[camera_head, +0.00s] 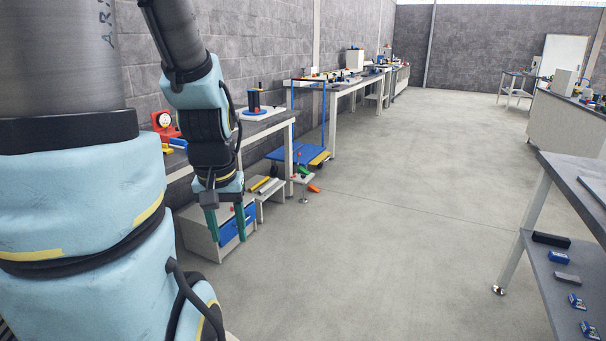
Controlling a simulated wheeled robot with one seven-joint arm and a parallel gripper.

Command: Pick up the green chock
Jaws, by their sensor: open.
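A small green piece (303,170) shows on a little low stand in the middle distance, right of my gripper. It may be the green chock, but it is too small to be sure of its shape. My gripper (227,236) hangs down at the left, in front of a grey cabinet with blue drawers. Its two teal fingers are apart, with nothing between them. In the picture the green piece lies to the right of and above the fingertips, clear of them.
An orange piece (314,188) is beside the low stand. A blue trolley (309,155) stands behind. Workbenches line the left wall. A dark shelved table (560,262) with small blue parts is at the right. The floor between is clear.

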